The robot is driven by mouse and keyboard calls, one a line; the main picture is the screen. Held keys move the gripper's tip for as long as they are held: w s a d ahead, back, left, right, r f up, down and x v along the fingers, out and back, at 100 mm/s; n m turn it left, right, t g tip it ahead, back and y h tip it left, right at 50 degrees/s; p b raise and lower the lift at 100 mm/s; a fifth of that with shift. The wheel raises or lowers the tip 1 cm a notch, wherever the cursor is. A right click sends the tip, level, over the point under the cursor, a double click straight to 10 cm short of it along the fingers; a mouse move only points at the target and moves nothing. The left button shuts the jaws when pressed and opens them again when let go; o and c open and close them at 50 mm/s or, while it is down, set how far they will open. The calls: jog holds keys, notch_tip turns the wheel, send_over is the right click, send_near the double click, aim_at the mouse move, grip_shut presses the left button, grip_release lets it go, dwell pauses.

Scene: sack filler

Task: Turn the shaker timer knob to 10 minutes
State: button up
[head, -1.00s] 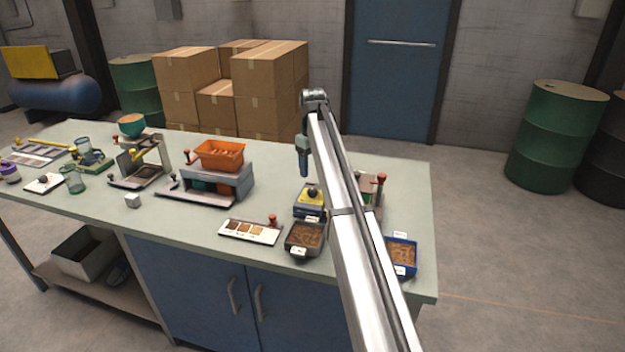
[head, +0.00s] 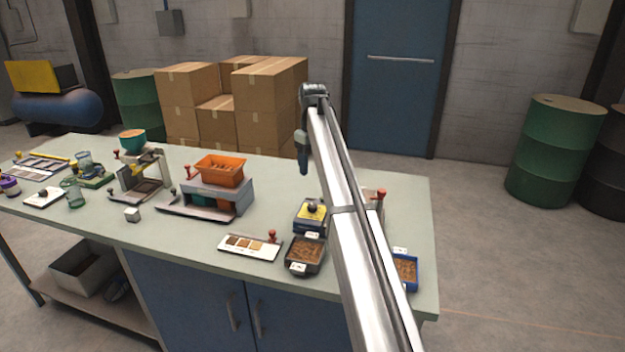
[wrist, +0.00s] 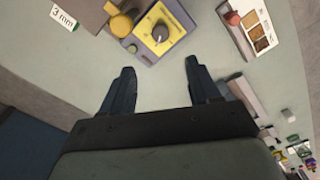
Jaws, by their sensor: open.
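The shaker timer shows in the wrist view as a yellow panel (wrist: 174,24) with printed marks on a grey box. Its dark grey round knob (wrist: 160,33) has a pointer; the marks are too small to read. In the head view the yellow-topped timer (head: 311,213) stands on the bench behind a dark tray of brown grains. My gripper (wrist: 160,68) is open and empty, its two dark fingers pointing toward the timer, with the knob beyond and between the tips. It also shows in the head view (head: 303,170), above the bench and apart from the timer.
A yellow round part (wrist: 122,25) sits beside the panel. A white sample tray (head: 249,245) with a red knob lies left of the dark grain tray (head: 305,254). A grey machine with an orange hopper (head: 220,171) stands farther left. My arm hides part of the bench's right side.

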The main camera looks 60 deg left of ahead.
aim_at(312, 205)
notch_tip(312, 205, down, 14)
jog(key=n, duration=0.8)
jog(key=shift+d+n, duration=0.1)
jog(key=shift+n, duration=0.3)
dwell(0.4)
jog(key=c, duration=1)
